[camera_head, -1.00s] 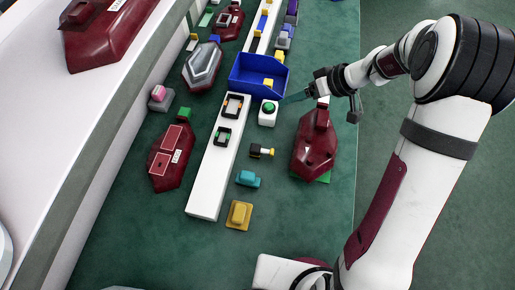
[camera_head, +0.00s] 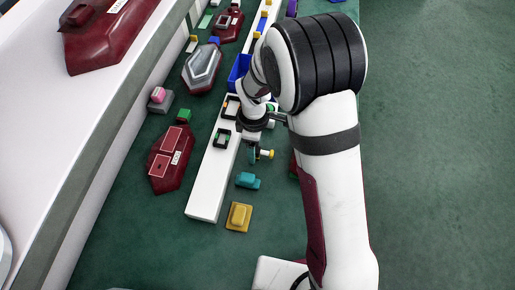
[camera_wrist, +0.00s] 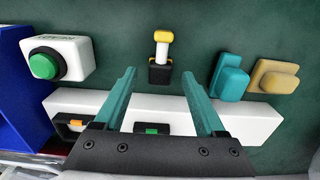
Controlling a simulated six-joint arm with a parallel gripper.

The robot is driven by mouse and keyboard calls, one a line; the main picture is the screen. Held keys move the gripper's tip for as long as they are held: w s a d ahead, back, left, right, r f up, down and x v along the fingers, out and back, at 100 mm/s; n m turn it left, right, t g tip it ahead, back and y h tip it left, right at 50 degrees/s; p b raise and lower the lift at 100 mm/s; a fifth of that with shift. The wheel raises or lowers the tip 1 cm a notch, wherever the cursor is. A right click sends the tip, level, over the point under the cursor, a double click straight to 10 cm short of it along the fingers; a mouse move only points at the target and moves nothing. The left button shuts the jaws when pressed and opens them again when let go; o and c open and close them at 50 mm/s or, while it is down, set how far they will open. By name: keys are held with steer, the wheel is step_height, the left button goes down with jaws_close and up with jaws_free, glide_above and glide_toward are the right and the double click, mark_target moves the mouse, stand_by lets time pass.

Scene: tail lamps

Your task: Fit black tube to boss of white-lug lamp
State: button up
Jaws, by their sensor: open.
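A small black piece (camera_wrist: 159,73) with a white stem and a yellow end lies on the green surface. It is the likeliest black tube. It is ahead of my open gripper (camera_wrist: 159,77), roughly centred between the teal fingers, which hold nothing. In the head view its yellow end (camera_head: 270,154) shows beside my gripper (camera_head: 254,154). Dark red lamps stand at the left (camera_head: 169,163) and at the back (camera_head: 227,22); a grey-topped lamp (camera_head: 202,68) is between them. The lamp at the right is nearly all hidden by my arm. I cannot tell which lamp has the white lug.
A white rail (camera_head: 207,190) carries black frames (camera_head: 221,138). A teal block (camera_head: 247,181) and a yellow block (camera_head: 239,216) lie near it. A white box with a green button (camera_wrist: 45,65) and a blue bin (camera_wrist: 18,80) are at the left in the wrist view.

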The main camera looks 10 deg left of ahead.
step_height(320, 180, down, 2)
steer(key=shift+f, duration=0.1)
jaws_close()
stand_by(0.4)
step_height(320, 180, up, 10)
steer(key=shift+r, duration=0.1)
